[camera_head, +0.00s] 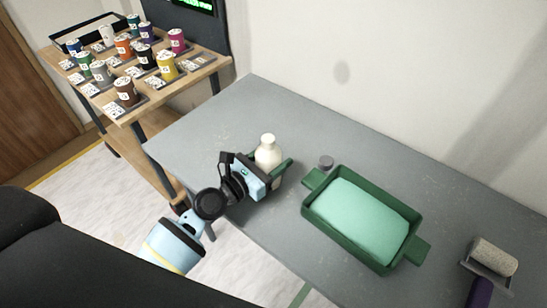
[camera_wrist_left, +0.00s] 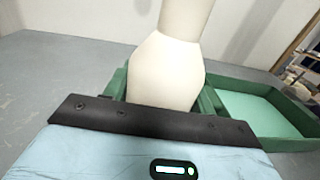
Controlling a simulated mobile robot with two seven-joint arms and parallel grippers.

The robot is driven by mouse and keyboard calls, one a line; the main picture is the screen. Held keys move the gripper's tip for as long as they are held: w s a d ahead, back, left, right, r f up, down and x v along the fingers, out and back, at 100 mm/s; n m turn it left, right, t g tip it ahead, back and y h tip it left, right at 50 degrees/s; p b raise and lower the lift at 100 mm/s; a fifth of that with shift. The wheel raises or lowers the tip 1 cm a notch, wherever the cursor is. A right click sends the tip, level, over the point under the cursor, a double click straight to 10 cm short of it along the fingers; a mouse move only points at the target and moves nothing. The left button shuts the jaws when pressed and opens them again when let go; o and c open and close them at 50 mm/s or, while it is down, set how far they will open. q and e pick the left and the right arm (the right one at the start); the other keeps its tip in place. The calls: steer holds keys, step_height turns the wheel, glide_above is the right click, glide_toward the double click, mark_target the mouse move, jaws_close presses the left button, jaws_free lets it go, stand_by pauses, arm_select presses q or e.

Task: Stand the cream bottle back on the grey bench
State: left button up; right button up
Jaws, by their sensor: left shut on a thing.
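The cream bottle (camera_head: 268,152) is upright at the left part of the grey bench (camera_head: 205,127), near its front edge. My left gripper (camera_head: 275,172) is shut on the bottle, with its green fingers on either side of it. In the left wrist view the bottle (camera_wrist_left: 165,70) rises between the fingers, its top out of frame. The bottle's base is hidden by the gripper, so I cannot tell whether it touches the bench. My right gripper is not in view.
A paint roller (camera_head: 492,258) lies at far right. A wooden shelf (camera_head: 215,66) with several coloured cans stands at back left. The bench's back left is clear.

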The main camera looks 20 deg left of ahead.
arm_select(q)
steer(key=shift+f, duration=0.2)
steer(key=o, duration=1.2)
steer(key=shift+r, duration=0.1)
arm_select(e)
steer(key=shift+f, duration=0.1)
arm_select(q)
steer(key=shift+r, duration=0.1)
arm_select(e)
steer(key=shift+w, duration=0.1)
arm_select(q)
steer(key=shift+s+a, duration=0.1)
steer(key=shift+s, duration=0.05)
steer(key=b+v, duration=0.1)
steer(key=v, duration=1)
steer(key=shift+s+a+b, duration=0.1)
steer(key=shift+s+b, duration=0.2)
steer(key=shift+b, duration=0.05)
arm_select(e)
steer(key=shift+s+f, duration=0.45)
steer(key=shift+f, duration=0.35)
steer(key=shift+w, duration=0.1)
